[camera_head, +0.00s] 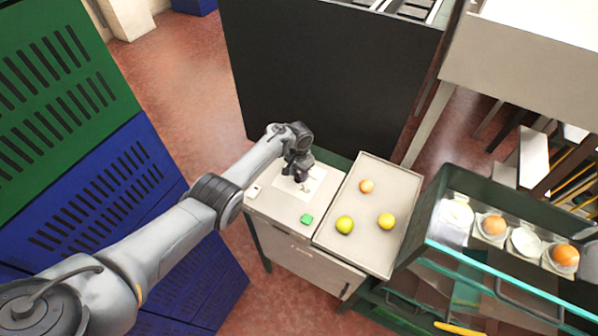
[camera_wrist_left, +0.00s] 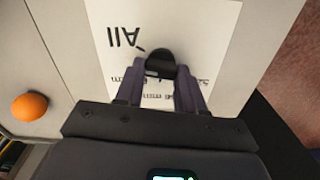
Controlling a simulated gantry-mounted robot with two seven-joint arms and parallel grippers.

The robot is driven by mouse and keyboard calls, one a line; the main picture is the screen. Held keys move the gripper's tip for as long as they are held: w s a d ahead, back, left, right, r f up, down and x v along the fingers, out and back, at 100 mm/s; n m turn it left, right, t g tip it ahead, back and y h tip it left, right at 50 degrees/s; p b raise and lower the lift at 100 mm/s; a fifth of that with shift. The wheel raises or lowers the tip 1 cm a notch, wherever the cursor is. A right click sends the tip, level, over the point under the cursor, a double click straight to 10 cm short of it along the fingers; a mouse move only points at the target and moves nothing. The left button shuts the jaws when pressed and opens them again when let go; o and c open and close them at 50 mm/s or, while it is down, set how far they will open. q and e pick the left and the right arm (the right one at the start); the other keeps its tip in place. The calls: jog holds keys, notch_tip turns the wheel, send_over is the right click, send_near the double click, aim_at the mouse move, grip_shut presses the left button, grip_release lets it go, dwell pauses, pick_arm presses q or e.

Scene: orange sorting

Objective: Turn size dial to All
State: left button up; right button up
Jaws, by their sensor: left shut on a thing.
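The size dial (camera_wrist_left: 160,58) is a small dark round knob on a white printed label (camera_wrist_left: 205,25) in the left wrist view. The word "All" shows upside down at the upper left of the knob, with a short tick mark beside it. Other print below is partly hidden by my fingers. My left gripper (camera_wrist_left: 159,76) is shut on the dial, one finger on each side. In the head view my left gripper (camera_head: 302,175) is over the label on the grey control top (camera_head: 275,206) and hides the dial. I cannot tell where the dial points. My right gripper is in neither view.
A green button (camera_head: 307,219) and a small white switch (camera_head: 254,190) sit on the control top. A grey tray (camera_head: 363,234) with several fruits stands to its right. A conveyor with cups (camera_head: 525,242) is further right. A tall dark panel (camera_head: 320,80) stands behind.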

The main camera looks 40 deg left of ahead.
pick_arm(q)
jog(key=m, duration=0.3)
jog(key=shift+m, duration=0.7)
jog(key=o, duration=1)
jog(key=shift+o, duration=0.2)
jog(key=shift+r, duration=0.1)
